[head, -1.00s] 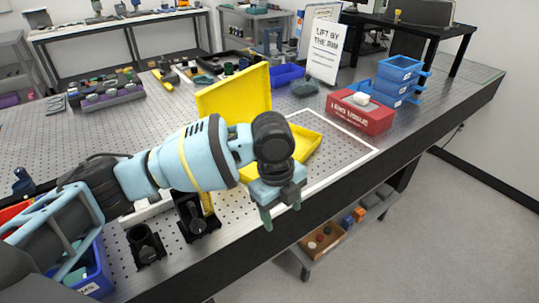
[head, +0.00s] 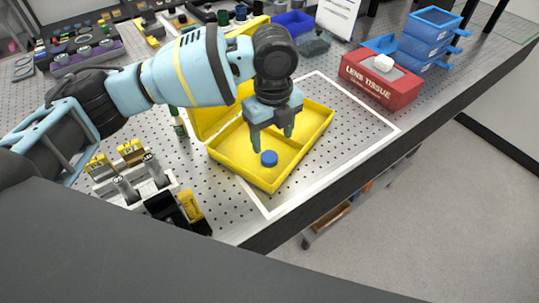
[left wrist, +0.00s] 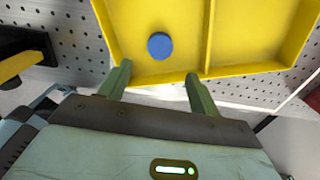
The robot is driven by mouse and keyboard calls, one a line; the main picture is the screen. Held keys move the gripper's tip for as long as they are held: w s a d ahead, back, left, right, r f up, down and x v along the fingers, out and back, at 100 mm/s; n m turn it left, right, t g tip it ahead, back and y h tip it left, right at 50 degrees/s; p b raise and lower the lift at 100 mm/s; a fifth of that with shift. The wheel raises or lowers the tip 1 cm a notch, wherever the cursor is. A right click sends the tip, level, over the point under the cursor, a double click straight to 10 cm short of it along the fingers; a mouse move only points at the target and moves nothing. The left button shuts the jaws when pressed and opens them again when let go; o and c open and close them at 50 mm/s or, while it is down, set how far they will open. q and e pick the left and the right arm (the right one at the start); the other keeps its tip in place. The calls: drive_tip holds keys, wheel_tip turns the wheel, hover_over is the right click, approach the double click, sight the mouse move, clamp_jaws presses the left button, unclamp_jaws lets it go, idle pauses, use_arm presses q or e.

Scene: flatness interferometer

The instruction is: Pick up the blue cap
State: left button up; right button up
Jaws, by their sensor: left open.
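The blue cap (head: 269,158) is a small round disc lying in the near-left compartment of the open yellow case (head: 312,137). In the left wrist view the blue cap (left wrist: 160,45) lies on the yellow case floor, left of its divider (left wrist: 207,40). My left gripper (head: 272,143) is open and empty, above the case and near the cap. In the left wrist view the left gripper's green fingers (left wrist: 158,84) stand apart, with the cap beyond their tips. My right gripper is not in view.
A red lens tissue box (head: 381,80) and stacked blue trays (head: 428,42) stand to the right. Black and silver fixtures (head: 132,180) stand left of the case. A white outlined area of the perforated bench (head: 345,105) is bare right of the case.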

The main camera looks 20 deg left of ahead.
sight(269, 156)
use_arm(q)
drive_tip(key=shift+w+a+f, duration=0.1)
drive_tip(key=shift+w+f, duration=0.05)
drive_tip(key=shift+f, duration=0.75)
drive_tip(key=shift+w+a+f, duration=0.1)
drive_tip(key=shift+a+f, duration=0.1)
drive_tip(key=shift+f, duration=1.1)
drive_tip(key=shift+a+f, duration=0.15)
drive_tip(key=shift+f, duration=1.15)
drive_tip(key=c, duration=1.1)
